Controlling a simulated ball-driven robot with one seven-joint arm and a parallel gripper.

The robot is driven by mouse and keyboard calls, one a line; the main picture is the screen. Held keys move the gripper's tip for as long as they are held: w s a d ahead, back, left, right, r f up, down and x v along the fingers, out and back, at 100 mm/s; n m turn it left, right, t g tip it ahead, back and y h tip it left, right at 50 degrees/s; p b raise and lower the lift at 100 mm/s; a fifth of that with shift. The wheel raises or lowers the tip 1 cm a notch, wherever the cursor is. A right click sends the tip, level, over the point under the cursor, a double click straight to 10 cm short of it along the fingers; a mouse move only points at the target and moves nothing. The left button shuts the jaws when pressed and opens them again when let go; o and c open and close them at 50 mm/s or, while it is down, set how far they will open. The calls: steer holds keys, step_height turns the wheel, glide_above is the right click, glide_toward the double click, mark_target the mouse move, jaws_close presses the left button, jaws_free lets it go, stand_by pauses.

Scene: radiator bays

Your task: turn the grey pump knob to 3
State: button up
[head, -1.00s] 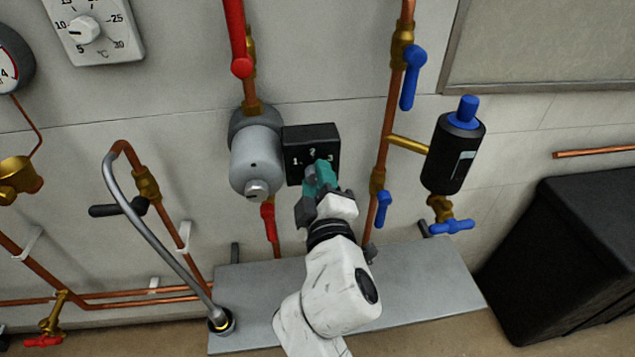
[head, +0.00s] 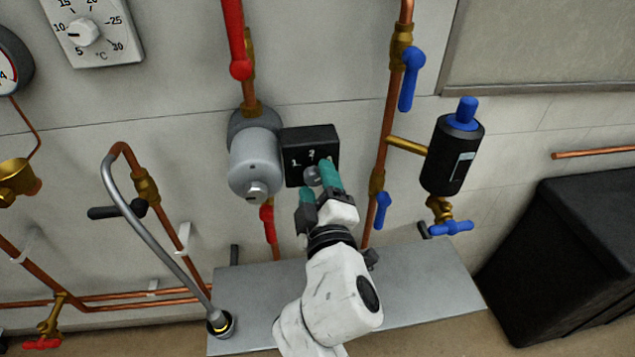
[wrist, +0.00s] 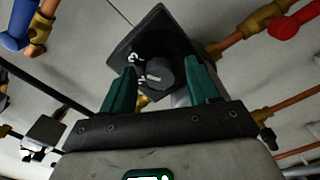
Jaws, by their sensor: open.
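The grey pump knob (head: 312,176) sits on the front of a black box (head: 296,143), beside the grey pump (head: 255,160). The box has white numerals; 1 and 2 show in the head view, and 3 is covered by a finger. My gripper (head: 319,187) is open, with its teal fingers around the knob's lower part. In the wrist view the knob (wrist: 161,75) lies between the fingertips of my gripper (wrist: 163,77), with a gap visible on the left. A pale mark on the knob points left, near the numerals; its exact setting is hard to read.
A copper pipe with blue levers (head: 411,78) stands right of the box, with a black cylinder (head: 453,155) beyond it. A red lever (head: 267,222) hangs below the pump. A grey shelf (head: 420,285) lies below, and a black bin (head: 560,260) stands at right.

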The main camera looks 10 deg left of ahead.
steer(key=v, duration=1)
steer(key=d+f+m+g+h, duration=0.4)
steer(key=d+f+m+h, duration=0.15)
steer(key=d+f, duration=0.6)
steer(key=s+d+f+m+g+p, duration=0.1)
steer(key=s+d+f+m+g, duration=0.2)
steer(key=s+d+f+g, duration=0.1)
steer(key=s+d+f+m+g+h+p, duration=0.1)
steer(key=s+d+f+m+g, duration=0.3)
steer(key=s+d, duration=0.5)
steer(key=d+f, duration=0.2)
steer(key=shift+d, duration=0.25)
steer(key=s+d+f+m+g, duration=0.1)
steer(key=s, duration=0.3)
steer(key=s+d+f+m+g+y, duration=0.1)
steer(key=s+g, duration=0.1)
steer(key=s, duration=0.2)
steer(key=s+d+f+m+g, duration=0.1)
steer(key=s, duration=0.2)
steer(key=shift+s+p, duration=0.35)
steer(key=shift+s, duration=0.05)
steer(key=shift+c, duration=0.2)
